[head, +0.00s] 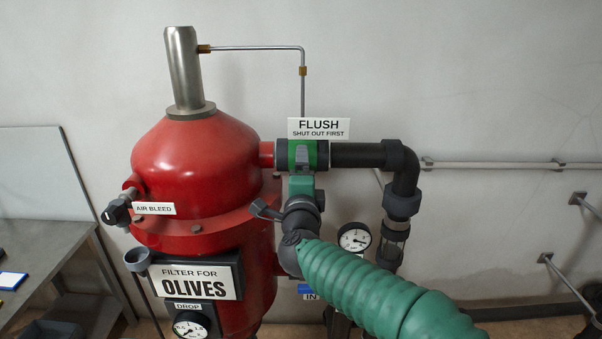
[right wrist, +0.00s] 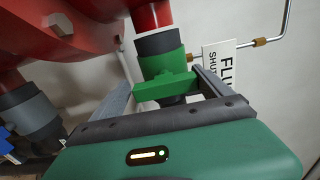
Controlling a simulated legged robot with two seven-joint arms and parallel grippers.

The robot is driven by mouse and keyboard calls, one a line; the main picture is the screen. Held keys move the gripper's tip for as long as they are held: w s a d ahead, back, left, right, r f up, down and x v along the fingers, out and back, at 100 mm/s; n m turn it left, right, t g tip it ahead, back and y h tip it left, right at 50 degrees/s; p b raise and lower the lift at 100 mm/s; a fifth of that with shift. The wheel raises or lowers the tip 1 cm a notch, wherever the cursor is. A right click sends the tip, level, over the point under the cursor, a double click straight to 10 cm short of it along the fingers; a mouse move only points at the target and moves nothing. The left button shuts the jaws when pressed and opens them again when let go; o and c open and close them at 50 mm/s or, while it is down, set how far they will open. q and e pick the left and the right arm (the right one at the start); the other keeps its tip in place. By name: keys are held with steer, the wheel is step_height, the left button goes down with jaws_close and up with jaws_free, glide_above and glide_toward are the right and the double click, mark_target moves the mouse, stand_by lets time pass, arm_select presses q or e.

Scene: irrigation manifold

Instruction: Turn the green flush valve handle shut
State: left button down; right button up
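The green flush valve (head: 283,154) sits in the pipe between the red filter tank and a black elbow, under the FLUSH sign (head: 318,128). In the right wrist view its green handle (right wrist: 150,89) is a flat bar lying roughly crosswise to the pipe. My right gripper (right wrist: 162,77) is open, with one grey finger near each end of the bar; I cannot tell whether either touches. In the head view the right gripper (head: 302,159) covers most of the handle, and the green-sleeved arm comes up from the lower right. My left gripper is not in view.
The red filter tank (head: 200,160) stands left of the valve, with a black air-bleed knob (head: 117,212). A pressure gauge (head: 354,238) and vertical black pipe (head: 394,240) are close behind my right arm. A metal bench (head: 50,250) stands at the left.

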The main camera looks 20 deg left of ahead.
steer(key=shift+o, duration=1.1)
steer(key=shift+d, duration=0.1)
steer(key=shift+r, duration=0.1)
steer(key=b+v, duration=0.3)
steer(key=v, duration=1.3)
steer(key=shift+s+b, duration=0.3)
steer(key=shift+b, duration=0.05)
steer(key=shift+w+f, duration=0.1)
steer(key=shift+f, duration=0.1)
